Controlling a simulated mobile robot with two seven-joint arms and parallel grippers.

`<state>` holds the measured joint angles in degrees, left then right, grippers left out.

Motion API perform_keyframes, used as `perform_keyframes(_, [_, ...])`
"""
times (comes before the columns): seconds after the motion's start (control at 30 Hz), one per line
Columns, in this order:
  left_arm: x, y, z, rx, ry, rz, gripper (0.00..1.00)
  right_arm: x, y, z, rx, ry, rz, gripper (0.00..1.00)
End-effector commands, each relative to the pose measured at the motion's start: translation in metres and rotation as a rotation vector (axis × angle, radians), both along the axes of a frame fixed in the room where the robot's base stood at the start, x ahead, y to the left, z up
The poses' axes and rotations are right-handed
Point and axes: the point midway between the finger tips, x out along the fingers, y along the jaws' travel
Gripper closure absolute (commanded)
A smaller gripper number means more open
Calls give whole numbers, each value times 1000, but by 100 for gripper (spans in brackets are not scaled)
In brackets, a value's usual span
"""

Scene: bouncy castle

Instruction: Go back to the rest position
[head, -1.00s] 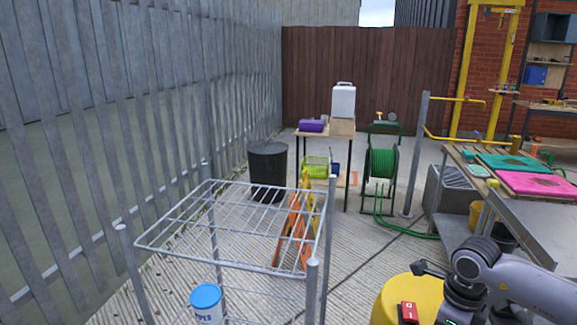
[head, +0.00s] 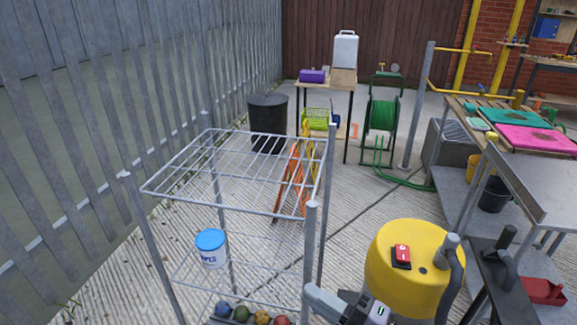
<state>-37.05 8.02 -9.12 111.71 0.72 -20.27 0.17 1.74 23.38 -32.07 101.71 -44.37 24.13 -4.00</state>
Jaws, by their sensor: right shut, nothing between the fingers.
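My right gripper (head: 350,307) shows at the bottom edge of the head view, a little right of the middle. Only its grey and dark upper parts show, and the frame edge cuts off the rest. It is shut and empty, in front of the yellow drum-shaped vacuum (head: 400,265) and just right of the wire rack's front post. I cannot tell whether it touches either. My left gripper is not in view.
The wire rack (head: 230,165) holds a blue-lidded wipes tub (head: 211,245) and several coloured balls (head: 262,317) low down. A metal bench (head: 540,190) stands right, a black bin (head: 267,118) behind.

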Motion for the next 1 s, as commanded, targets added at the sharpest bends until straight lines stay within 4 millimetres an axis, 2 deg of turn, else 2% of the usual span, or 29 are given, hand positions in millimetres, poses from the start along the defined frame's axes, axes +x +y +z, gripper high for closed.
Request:
perform_keyframes(0.13, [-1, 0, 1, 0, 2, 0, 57, 2, -43, -35, 228, 346, -271, 100])
perform_keyframes(0.23, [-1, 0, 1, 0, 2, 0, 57, -8, -76, -71, 355, 587, -447, 100])
perform_keyframes(0.4, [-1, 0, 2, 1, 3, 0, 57, -54, -123, -140, 528, 980, -710, 100])
perform_keyframes(0.5, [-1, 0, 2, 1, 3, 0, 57, -85, -140, -169, 597, 1153, -818, 100])
perform_keyframes(0.6, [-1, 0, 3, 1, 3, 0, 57, -108, -149, -187, 639, 1267, -884, 100])
perform_keyframes(0.7, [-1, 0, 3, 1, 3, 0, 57, -120, -153, -195, 659, 1322, -916, 100])
perform_keyframes(1.0, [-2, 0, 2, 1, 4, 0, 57, -122, -153, -196, 662, 1334, -921, 100])
